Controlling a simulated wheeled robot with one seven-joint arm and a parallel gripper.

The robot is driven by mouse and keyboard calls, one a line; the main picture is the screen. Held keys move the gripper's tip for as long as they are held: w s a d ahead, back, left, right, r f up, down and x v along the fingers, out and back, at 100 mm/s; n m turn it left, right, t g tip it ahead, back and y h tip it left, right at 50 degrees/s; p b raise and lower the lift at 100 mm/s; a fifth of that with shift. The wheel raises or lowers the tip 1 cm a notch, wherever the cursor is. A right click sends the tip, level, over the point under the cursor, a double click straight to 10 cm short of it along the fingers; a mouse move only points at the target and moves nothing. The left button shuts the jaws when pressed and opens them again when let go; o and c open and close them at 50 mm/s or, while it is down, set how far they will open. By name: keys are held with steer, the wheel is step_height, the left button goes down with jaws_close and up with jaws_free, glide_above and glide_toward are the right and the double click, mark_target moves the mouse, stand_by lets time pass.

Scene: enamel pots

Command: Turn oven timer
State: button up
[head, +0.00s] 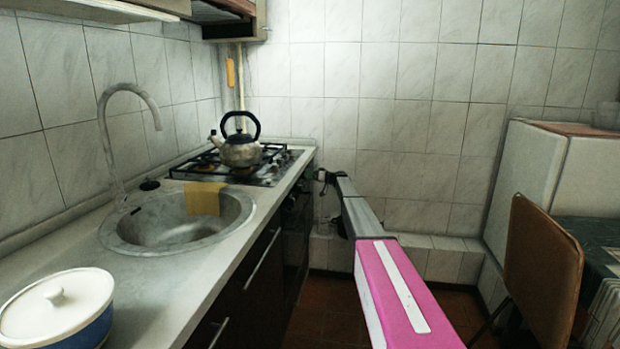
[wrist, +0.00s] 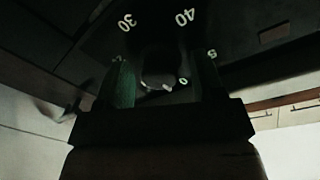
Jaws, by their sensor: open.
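The oven timer knob (wrist: 158,80) shows in the wrist view as a dark round knob with a pale lower edge. Pale numbers such as 30, 40 and 0 surround it on the dark panel (wrist: 245,48). My gripper (wrist: 164,68) is open, with one finger on each side of the knob; I cannot tell whether either touches it. In the head view my gripper (head: 326,180) is beside the dark oven front (head: 294,228), below the stove's right edge. The timer is hidden in that view.
A gas stove (head: 258,176) carries a kettle (head: 240,152). The sink (head: 165,228) has a yellow cloth (head: 203,198) on its rim. A white-lidded pot (head: 56,302) stands front left. A brown folding chair (head: 545,270) is at right. Floor shows between counter and chair.

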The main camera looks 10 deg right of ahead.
steer(key=c, duration=0.9)
steer(key=m+g, duration=0.1)
steer(key=m, duration=1)
steer(key=shift+d+m, duration=0.1)
steer(key=shift+m, duration=0.2)
stand_by(0.4)
steer(key=o, duration=0.9)
